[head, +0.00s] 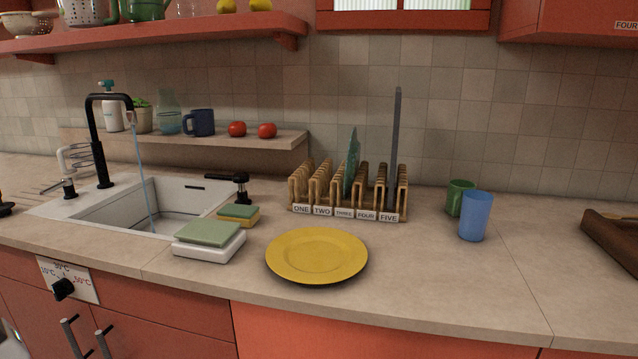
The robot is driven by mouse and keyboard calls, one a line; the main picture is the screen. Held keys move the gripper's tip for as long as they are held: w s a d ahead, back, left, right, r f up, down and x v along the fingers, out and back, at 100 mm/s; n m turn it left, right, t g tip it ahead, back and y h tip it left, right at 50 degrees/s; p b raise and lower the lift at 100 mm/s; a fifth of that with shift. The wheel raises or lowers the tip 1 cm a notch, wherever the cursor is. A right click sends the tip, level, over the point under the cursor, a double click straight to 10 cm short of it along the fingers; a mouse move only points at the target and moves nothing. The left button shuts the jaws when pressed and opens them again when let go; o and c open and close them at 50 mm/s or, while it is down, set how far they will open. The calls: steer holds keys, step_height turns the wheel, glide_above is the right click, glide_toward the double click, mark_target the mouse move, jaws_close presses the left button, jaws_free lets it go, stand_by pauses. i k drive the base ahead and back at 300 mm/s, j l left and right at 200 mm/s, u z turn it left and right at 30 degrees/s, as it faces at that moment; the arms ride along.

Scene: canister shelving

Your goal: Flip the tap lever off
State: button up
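The black tap (92,140) stands behind the left part of the sink, its spout bent over to the right. A thin blue stream of water (143,180) falls from the spout into the white sink (195,197). A black lever (228,177) on a short black post stands at the right edge of the sink, its arm pointing left. It looks like the tap lever. My gripper is not in view, and nothing touches the tap or the lever.
Sponges (238,213) and a green-topped white block (209,238) sit just in front of the lever. A yellow plate (317,255), a wooden rack (350,190) and blue and green cups (475,216) stand further right. A low shelf (280,141) hangs behind the sink.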

mark_target(66, 181)
steer(key=u, duration=1.3)
steer(key=i+j+u, duration=0.15)
steer(key=i, duration=0.45)
steer(key=i+u, duration=0.2)
steer(key=i, duration=0.35)
steer(key=i+l+u, duration=0.15)
steer(key=i, duration=0.45)
steer(key=i+l+u, duration=0.2)
steer(key=i, duration=0.35)
